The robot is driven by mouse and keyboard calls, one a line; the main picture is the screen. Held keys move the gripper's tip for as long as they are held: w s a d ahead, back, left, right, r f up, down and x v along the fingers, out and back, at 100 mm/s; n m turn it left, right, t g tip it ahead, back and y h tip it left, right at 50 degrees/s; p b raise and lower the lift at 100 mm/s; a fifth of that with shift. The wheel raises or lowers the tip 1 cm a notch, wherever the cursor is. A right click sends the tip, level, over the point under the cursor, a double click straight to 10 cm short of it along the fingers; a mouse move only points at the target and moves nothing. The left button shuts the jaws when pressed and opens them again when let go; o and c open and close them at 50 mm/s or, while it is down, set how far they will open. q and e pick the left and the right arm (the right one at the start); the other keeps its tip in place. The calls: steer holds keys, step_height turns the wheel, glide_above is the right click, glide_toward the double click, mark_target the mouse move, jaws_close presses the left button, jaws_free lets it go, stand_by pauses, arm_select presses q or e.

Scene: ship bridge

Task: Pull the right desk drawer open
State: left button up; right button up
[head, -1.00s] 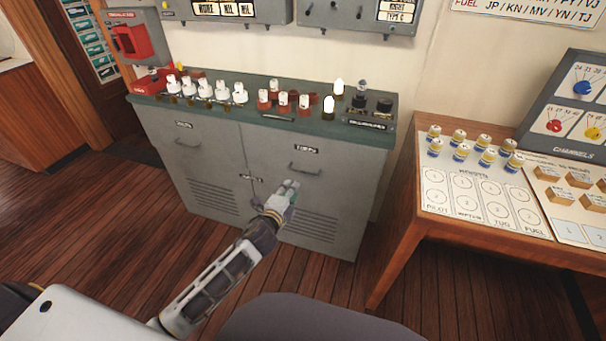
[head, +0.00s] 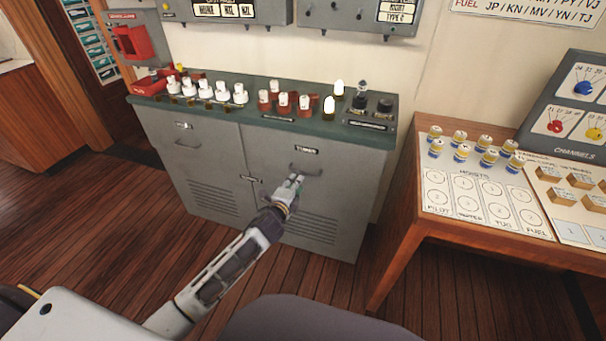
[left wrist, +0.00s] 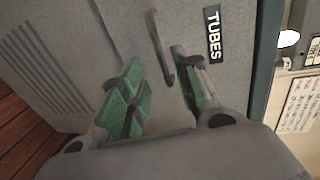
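The grey desk cabinet has a right front panel (head: 345,180) with a dark bar handle (head: 306,170) under a small label. In the left wrist view the label reads "TUBES" (left wrist: 213,36), and the handle (left wrist: 160,52) stands between the fingers, near their tips. My left gripper (head: 297,180) is just below and in front of the handle. In the left wrist view the left gripper (left wrist: 160,88) is open, its green pads apart, with a gap on each side of the handle. The panel looks closed. My right gripper is not in view.
The cabinet top (head: 250,114) carries several white and red-based tubes near its edge. A wooden table (head: 400,240) with several small cylinders stands to the right. Wooden floor (head: 110,225) is open at the left.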

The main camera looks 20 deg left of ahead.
mark_target(303, 173)
arm_select(q)
steer(key=shift+b+x, duration=0.75)
steer(key=shift+x, duration=3.75)
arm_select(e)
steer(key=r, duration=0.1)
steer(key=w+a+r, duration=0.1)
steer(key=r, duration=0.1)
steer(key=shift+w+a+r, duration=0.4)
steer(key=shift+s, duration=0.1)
arm_select(q)
steer(key=shift+c, duration=0.4)
jaws_close()
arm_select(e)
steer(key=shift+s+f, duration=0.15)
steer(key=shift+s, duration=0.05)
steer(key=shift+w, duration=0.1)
